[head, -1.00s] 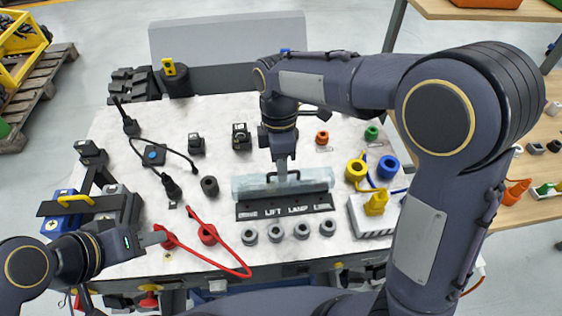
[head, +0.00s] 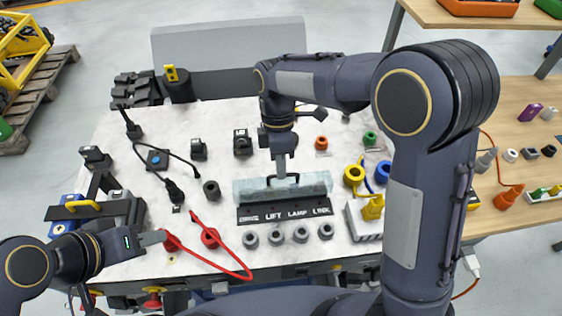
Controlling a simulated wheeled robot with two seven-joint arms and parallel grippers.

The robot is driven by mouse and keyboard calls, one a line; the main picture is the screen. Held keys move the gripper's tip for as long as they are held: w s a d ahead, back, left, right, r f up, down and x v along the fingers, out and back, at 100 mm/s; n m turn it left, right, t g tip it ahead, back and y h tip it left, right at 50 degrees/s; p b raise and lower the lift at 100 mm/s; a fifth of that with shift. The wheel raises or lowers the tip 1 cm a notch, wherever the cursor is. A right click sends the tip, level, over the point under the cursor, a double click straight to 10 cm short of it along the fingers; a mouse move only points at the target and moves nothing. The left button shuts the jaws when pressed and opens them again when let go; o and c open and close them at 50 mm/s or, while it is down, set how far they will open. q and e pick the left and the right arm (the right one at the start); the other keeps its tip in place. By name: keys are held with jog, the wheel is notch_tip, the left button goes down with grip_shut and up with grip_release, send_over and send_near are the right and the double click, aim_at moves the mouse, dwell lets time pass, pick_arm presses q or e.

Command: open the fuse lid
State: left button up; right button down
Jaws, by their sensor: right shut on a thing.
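The fuse lid appears to be the pale translucent cover (head: 314,186) lying along the back of a black labelled strip (head: 262,215). A dark handle stands on the cover's middle. My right gripper (head: 281,174) points down from above and is shut on the handle. The cover looks down on its base. My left gripper (head: 163,236) is low at the front left, beside a red cable (head: 222,262). Its fingertips are at the cable's near ring, and I cannot tell whether they are apart.
Several grey round caps (head: 275,237) stand in front of the strip. A white socket block (head: 361,225) with a yellow plug is to the right. Yellow, blue, green and orange rings lie behind it. Black plugs and cables (head: 174,187) lie at left.

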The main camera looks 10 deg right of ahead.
jog(key=shift+w+f+g+p, duration=0.15)
jog(key=shift+w+g+p, duration=2.55)
jog(key=shift+p, duration=0.9)
jog(key=shift+s+g, duration=0.25)
jog(key=shift+g, duration=0.05)
jog(key=c, duration=1.5)
grip_release()
jog(key=shift+w, duration=0.1)
